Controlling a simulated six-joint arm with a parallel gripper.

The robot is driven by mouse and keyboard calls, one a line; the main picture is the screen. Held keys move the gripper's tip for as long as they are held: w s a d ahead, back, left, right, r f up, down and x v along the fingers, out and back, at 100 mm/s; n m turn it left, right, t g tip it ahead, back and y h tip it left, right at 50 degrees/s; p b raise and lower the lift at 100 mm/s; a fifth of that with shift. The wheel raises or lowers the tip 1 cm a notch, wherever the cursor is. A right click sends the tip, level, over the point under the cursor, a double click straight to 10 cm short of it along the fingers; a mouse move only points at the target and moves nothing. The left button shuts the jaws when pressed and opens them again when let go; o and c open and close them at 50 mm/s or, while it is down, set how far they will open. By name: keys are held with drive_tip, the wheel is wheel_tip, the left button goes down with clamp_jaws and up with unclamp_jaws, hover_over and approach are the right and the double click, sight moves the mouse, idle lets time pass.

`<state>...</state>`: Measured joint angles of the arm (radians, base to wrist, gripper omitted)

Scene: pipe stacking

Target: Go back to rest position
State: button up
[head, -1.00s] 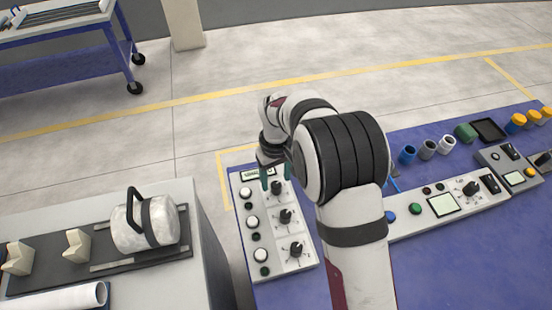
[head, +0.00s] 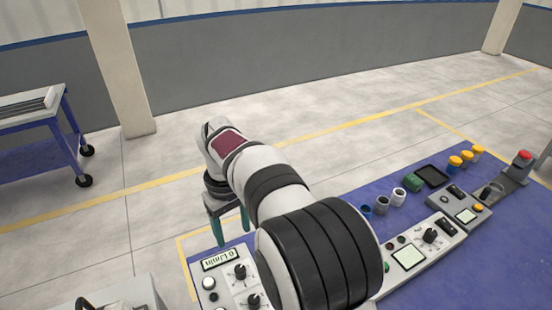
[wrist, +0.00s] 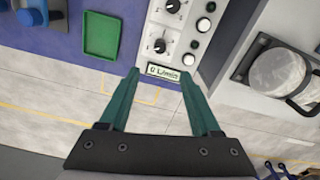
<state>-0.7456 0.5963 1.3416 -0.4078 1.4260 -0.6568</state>
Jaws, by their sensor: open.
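My gripper (head: 228,234) is open and empty in the head view, with its green fingers pointing down past the far edge of the control panel (head: 227,281). In the wrist view, the open fingers of my gripper (wrist: 160,72) stand apart, with nothing between them. The panel (wrist: 172,30) appears beyond the fingertips there, with black knobs, white round buttons and a small display (wrist: 170,74) reading 0 L/min. My arm hides part of the panel in the head view.
The blue table (head: 405,190) carries small cups, a second control panel (head: 408,257) and a red button (head: 525,155).

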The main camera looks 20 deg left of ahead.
drive_tip(key=s+d+r+m, duration=0.2)
drive_tip(key=d+r+m, duration=0.15)
drive_tip(key=d, duration=0.45)
drive_tip(key=s+d+r+m, duration=0.3)
drive_tip(key=d+m, duration=0.1)
drive_tip(key=d, duration=0.5)
drive_tip(key=s+d+f+m+y, duration=0.1)
drive_tip(key=s+d+m, duration=0.3)
drive_tip(key=s, duration=0.4)
drive_tip(key=s+d+f+m, duration=0.3)
drive_tip(key=s+d+m, duration=0.2)
drive_tip(key=s+d, duration=0.2)
drive_tip(key=shift+s+y, duration=0.4)
drive_tip(key=shift+s, duration=0.3)
